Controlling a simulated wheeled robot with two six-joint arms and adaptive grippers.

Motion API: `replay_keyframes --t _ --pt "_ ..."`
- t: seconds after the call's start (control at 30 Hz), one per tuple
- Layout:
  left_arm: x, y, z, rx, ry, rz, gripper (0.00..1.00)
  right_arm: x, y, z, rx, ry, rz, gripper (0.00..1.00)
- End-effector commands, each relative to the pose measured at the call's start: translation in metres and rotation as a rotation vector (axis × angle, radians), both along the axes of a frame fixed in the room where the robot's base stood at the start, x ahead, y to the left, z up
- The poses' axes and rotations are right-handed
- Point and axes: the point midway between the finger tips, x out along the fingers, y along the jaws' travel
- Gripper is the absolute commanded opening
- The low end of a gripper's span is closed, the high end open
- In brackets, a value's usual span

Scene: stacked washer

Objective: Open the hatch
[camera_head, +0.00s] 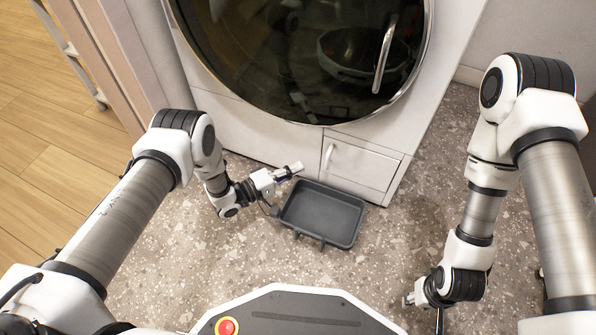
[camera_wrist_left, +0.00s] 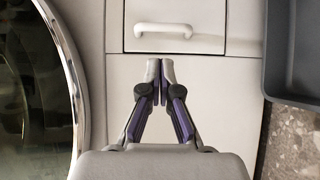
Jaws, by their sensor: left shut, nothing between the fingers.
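The washer's large round glass door (camera_head: 290,50) is closed and has a vertical silver handle (camera_head: 384,55) at its right side. Below it, a small rectangular hatch (camera_head: 362,166) with a white handle (camera_head: 328,156) sits flush and closed in the front panel. The hatch also shows in the left wrist view (camera_wrist_left: 215,35), with its handle (camera_wrist_left: 163,30). My left gripper (camera_head: 297,168) is shut and empty, low in front of the washer, left of the hatch. In the left wrist view its fingertips (camera_wrist_left: 160,69) appear just below the handle, apart from it. My right gripper (camera_head: 424,303) hangs low at right, its fingers unclear.
A dark grey tray (camera_head: 337,239) lies on the speckled floor below the hatch, just right of my left gripper. It shows at the right edge of the left wrist view (camera_wrist_left: 286,96). Floor to the right (camera_head: 410,215) is clear. A wooden floor (camera_head: 50,140) lies at far left.

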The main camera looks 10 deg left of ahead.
Motion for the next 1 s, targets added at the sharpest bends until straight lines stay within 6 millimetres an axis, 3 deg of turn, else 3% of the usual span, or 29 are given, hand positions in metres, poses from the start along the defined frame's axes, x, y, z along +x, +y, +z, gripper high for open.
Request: replay_keyframes --t 0.2,0.4,1.0 --pt "0.026 -0.038 -0.005 0.001 -0.004 -0.003 0.0 0.001 -0.001 -0.028 -0.001 -0.002 -0.005 0.4" --pt "0.042 -0.06 -0.002 0.001 -0.002 -0.001 0.0 0.002 -0.001 -0.039 -0.001 -0.006 -0.007 0.4" --pt "0.04 -0.06 0.002 0.002 0.002 0.012 0.0 0.002 -0.001 -0.033 -0.001 -0.004 -0.008 0.4"
